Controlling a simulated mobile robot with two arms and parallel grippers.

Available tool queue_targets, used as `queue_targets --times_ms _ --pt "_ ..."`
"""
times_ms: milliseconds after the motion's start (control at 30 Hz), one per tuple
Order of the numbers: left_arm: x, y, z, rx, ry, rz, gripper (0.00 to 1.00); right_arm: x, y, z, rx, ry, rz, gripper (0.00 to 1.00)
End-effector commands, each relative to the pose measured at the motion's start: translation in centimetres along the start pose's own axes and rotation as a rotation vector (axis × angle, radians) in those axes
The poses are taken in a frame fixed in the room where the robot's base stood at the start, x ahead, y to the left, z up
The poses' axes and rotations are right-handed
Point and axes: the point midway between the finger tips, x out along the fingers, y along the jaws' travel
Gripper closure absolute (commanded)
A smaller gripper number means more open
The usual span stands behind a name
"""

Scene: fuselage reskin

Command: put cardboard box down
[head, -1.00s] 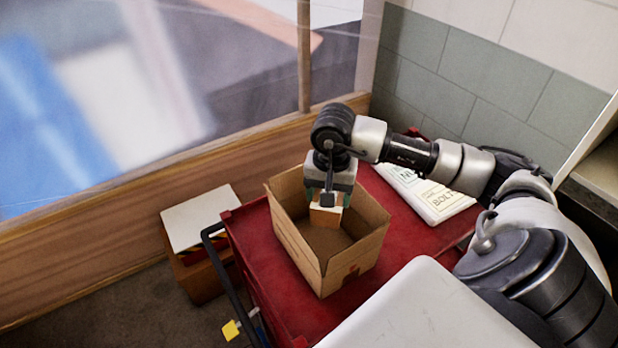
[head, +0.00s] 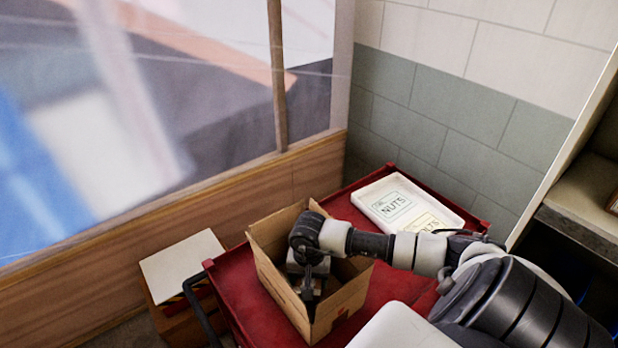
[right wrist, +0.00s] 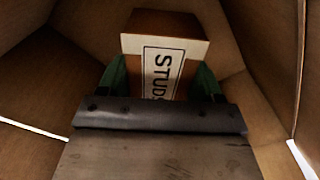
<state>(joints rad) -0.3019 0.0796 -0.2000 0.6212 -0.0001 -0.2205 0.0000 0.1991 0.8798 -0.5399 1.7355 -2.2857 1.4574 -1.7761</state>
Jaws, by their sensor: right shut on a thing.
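A small cardboard box (right wrist: 165,24) with a white label reading STUDS is between the green fingers of my right gripper (right wrist: 160,82), which is shut on it. In the head view, my right gripper (head: 309,288) reaches down inside a larger open cardboard box (head: 343,300), and the small box is mostly hidden there. The larger box's brown walls surround the gripper in the right wrist view (right wrist: 35,75). I cannot tell whether the small box touches the bottom. My left gripper is not in view.
The larger box stands on a red cart (head: 235,290). A white tray (head: 455,215) with NUTS and another label lies behind it. A box with a white top (head: 182,262) stands left of the cart. A shelf (head: 578,222) is at the right.

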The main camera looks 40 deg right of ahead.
Motion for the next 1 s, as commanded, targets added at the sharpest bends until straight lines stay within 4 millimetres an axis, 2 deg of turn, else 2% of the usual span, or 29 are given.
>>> queue_targets --times_ms 433,467,600,867,1000 --pt "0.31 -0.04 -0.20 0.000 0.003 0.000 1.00 0.85 -0.04 -0.10 0.000 0.004 -0.002 0.79" --pt "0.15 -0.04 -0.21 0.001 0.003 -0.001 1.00 0.77 0.00 -0.05 0.000 0.002 0.000 0.30" --pt "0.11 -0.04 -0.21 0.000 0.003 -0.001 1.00 0.73 0.00 -0.04 0.000 0.002 0.000 0.09" --pt "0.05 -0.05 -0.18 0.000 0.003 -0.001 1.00 0.67 0.00 -0.03 0.000 0.001 0.000 0.09" --pt "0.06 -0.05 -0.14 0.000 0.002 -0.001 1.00 -0.03 -0.02 -0.14 0.000 0.004 -0.001 0.09"
